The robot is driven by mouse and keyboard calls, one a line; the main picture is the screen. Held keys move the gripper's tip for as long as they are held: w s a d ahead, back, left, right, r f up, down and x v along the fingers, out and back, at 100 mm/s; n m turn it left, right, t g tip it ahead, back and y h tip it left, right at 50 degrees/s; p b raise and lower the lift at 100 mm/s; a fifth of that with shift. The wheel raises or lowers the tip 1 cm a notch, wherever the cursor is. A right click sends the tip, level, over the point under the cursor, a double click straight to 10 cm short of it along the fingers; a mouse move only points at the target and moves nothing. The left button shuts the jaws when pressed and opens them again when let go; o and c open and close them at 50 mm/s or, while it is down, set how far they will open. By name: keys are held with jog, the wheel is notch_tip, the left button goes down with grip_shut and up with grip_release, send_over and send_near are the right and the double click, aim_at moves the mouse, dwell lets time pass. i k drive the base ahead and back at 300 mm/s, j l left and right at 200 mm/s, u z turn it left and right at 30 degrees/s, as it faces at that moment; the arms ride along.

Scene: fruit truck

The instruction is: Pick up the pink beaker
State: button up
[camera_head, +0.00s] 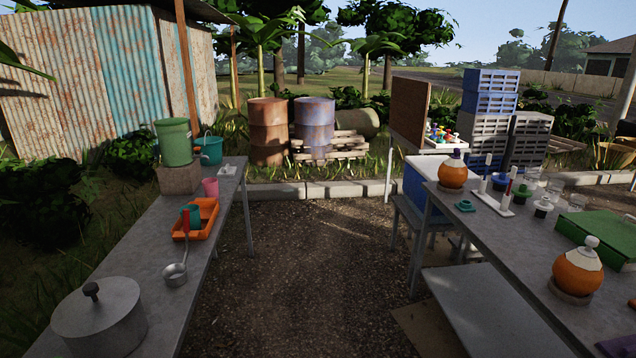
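The pink beaker (211,187) stands upright on the left grey table (141,272), toward its far end. It is just beyond an orange tray (205,228) and to the right of a wooden block (179,178) that bears a green bucket (174,142). A teal cup (191,216) is in the orange tray, in front of the beaker. My gripper is not in view.
A lidded pot (100,318) and a ladle (175,274) sit nearer on the left table. The right table (480,230) holds orange flasks, a green box (598,238) and small labware. Open gravel (310,270) lies between the tables.

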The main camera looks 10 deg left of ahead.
aim_at(209, 185)
jog(key=i+j+u, duration=0.15)
jog(key=i+u, duration=0.25)
jog(key=i, duration=0.55)
jog(key=i+l+u, duration=0.2)
jog(key=i+u, duration=0.25)
jog(key=i, duration=0.45)
jog(key=i+z, duration=0.15)
jog(key=i, duration=0.9)
jog(key=i+l+u, duration=0.3)
jog(key=l+u, duration=0.3)
jog(key=i+l+u, duration=0.15)
jog(key=l+u, duration=0.15)
